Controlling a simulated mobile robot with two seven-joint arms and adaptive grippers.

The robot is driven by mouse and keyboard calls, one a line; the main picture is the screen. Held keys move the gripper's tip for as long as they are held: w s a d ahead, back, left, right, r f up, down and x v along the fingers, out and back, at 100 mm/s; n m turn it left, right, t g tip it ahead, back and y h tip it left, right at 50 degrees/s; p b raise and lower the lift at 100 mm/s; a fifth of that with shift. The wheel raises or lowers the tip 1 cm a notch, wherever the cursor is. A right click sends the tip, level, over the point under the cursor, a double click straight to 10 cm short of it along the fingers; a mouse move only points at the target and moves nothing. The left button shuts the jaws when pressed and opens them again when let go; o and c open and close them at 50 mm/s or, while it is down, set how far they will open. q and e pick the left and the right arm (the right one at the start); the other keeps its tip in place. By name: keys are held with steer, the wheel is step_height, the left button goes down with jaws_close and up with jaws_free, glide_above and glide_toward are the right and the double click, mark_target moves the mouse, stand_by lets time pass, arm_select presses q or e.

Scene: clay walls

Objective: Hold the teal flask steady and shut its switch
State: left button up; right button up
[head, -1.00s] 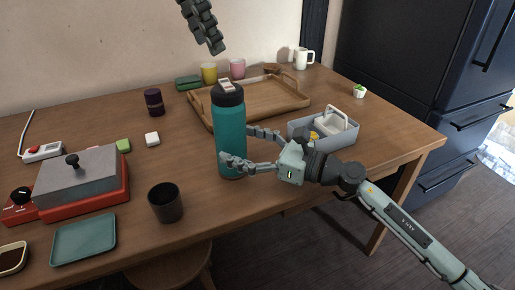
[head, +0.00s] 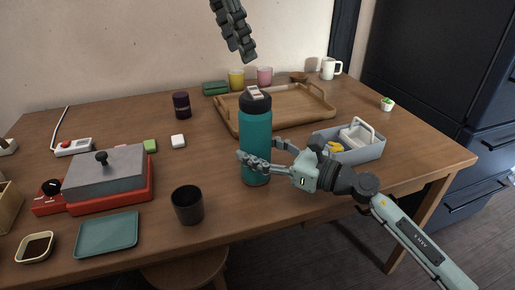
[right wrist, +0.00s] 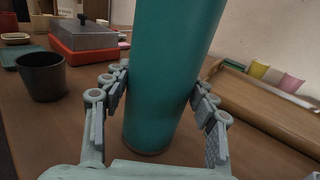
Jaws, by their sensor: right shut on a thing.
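The teal flask (head: 256,140) stands upright on the wooden table, with a black lid and a small pale switch (head: 257,91) on top. The switch's position is too small to tell. My right gripper (head: 258,158) is shut around the flask's lower body; in the right wrist view its fingers touch the flask (right wrist: 168,75) on both sides. My left gripper (head: 249,58) hangs above the lid, apart from it, dark fingers pointing down and together, holding nothing visible.
Behind the flask is a wooden tray (head: 228,118). A grey caddy (head: 366,153) stands to the right. A dark cup (head: 187,205), teal plate (head: 107,235) and red-based grey-lidded box (head: 105,174) are to the left. Bare table lies between flask and cup.

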arm_select(q)
steer(key=shift+c, duration=0.9)
steer(key=shift+s+d+f, duration=0.1)
steer(key=shift+d+f, duration=0.05)
steer(key=shift+f, duration=0.2)
steer(key=shift+c, duration=1.3)
steer(key=s+d+f+n+g+h, duration=0.1)
steer(key=h, duration=0.1)
steer(key=s+d+f+n+g+h, duration=0.1)
steer(key=f+n+g+h, duration=0.1)
steer(key=s+d+f+n+g+h, duration=0.1)
steer(key=f+n, duration=0.1)
steer(key=shift+s+d+h, duration=0.2)
steer(key=shift+d+h, duration=0.1)
steer(key=shift+h, duration=0.1)
jaws_close()
steer(key=w+a+f+n+t+h, duration=0.1)
steer(key=a+n+h, duration=0.5)
steer(key=n, duration=0.8)
steer(key=w+a+f+n+t+h, duration=0.2)
steer(key=w+a+n+t+h, duration=0.2)
steer(key=n, duration=0.9)
steer(key=a+t+h, duration=0.1)
steer(key=a+t, duration=0.1)
steer(key=a, duration=0.1)
steer(key=shift+f+n+h, duration=0.3)
steer(key=shift+n+h, duration=0.1)
steer(key=shift+w, duration=0.1)
